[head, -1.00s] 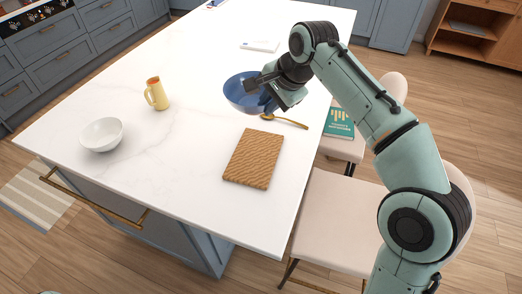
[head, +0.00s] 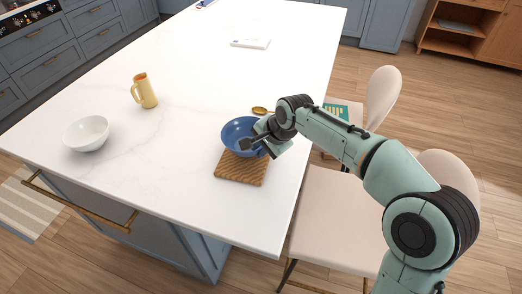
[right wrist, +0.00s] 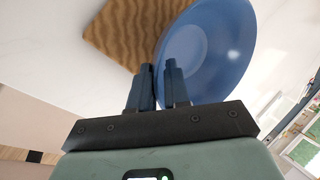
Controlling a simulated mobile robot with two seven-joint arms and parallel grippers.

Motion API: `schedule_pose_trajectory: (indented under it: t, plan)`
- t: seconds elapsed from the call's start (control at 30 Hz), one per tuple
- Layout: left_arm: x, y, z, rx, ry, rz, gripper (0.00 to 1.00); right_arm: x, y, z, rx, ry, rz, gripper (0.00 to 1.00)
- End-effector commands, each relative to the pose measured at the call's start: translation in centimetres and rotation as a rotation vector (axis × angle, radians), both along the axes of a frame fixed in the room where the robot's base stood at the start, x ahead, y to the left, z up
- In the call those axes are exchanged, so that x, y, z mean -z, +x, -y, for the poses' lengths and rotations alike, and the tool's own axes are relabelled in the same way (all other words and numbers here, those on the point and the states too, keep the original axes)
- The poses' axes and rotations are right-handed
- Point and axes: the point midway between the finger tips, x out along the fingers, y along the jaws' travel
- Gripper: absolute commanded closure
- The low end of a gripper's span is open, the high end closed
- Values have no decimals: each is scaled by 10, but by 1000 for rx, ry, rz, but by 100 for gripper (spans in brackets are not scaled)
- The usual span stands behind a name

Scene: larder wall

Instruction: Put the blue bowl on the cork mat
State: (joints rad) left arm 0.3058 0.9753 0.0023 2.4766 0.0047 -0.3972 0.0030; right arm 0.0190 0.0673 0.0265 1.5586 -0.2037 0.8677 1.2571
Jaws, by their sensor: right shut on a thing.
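The blue bowl (head: 236,133) is over the far part of the cork mat (head: 240,172), upright or nearly so. My right gripper (head: 257,143) is shut on the bowl's rim at its near right side. In the right wrist view the two fingers (right wrist: 160,82) pinch the rim of the bowl (right wrist: 212,55), and the mat (right wrist: 130,30) shows beside and beyond it. I cannot tell whether the bowl touches the mat or hangs just above it. The brown, wavy-patterned mat lies flat near the counter's right edge. My left gripper is not in view.
A gold spoon (head: 260,110) lies behind the blue bowl. A white flat item (head: 250,43) lies farther back. Chairs (head: 335,215) line the right side.

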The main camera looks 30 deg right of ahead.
Motion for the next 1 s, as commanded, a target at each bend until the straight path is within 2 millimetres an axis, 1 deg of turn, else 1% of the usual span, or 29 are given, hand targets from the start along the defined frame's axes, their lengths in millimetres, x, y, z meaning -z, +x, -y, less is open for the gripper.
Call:
schedule_pose_trajectory:
  t: [0.07,0.3,0.4,0.43,0.47,0.5,0.83,0.93,1.0]
  plan:
    - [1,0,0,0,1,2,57,4,0,0,0,0,3,100]
    - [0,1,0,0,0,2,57,3,0,0,0,0,4,100]
    - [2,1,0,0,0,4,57,6,0,0,0,0,4,100]
    - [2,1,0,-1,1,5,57,8,0,0,0,-1,0,80]
    - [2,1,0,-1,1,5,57,7,0,0,0,-1,1,71]
    - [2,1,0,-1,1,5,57,7,0,0,0,-1,1,58]
    - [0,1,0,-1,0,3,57,5,0,0,0,-1,1,58]
    - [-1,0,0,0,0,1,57,-4,-3,1,0,0,3,58]
    - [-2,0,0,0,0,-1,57,-14,-8,3,1,0,5,58]
